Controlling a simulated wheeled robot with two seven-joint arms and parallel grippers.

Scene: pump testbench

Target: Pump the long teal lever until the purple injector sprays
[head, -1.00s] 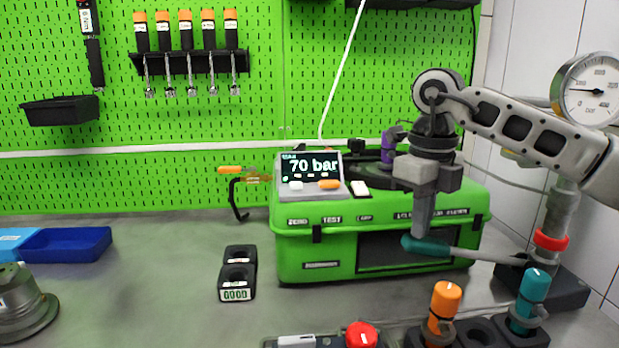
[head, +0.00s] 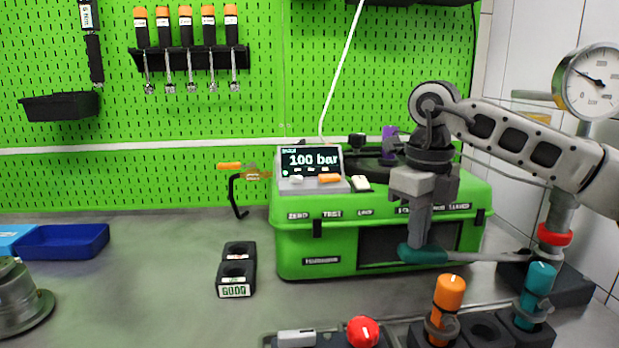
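The long lever has a teal grip (head: 423,254) and a grey rod running right to the dark pump base (head: 560,284). It lies nearly level in front of the green case. My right gripper (head: 418,242) points straight down and is shut on the teal grip, with one finger largely hiding the other. The display (head: 311,161) reads 100 bar. The round gauge (head: 592,82) shows its needle pointing up and left. My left gripper is out of view.
A green case (head: 318,268) stands behind the lever. In front are a tool holder with an orange-handled tool (head: 449,294), a teal-handled tool (head: 540,279) and a red knob (head: 363,331). Black blocks (head: 237,269) and a blue tray (head: 65,242) stand left. The bench between them is clear.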

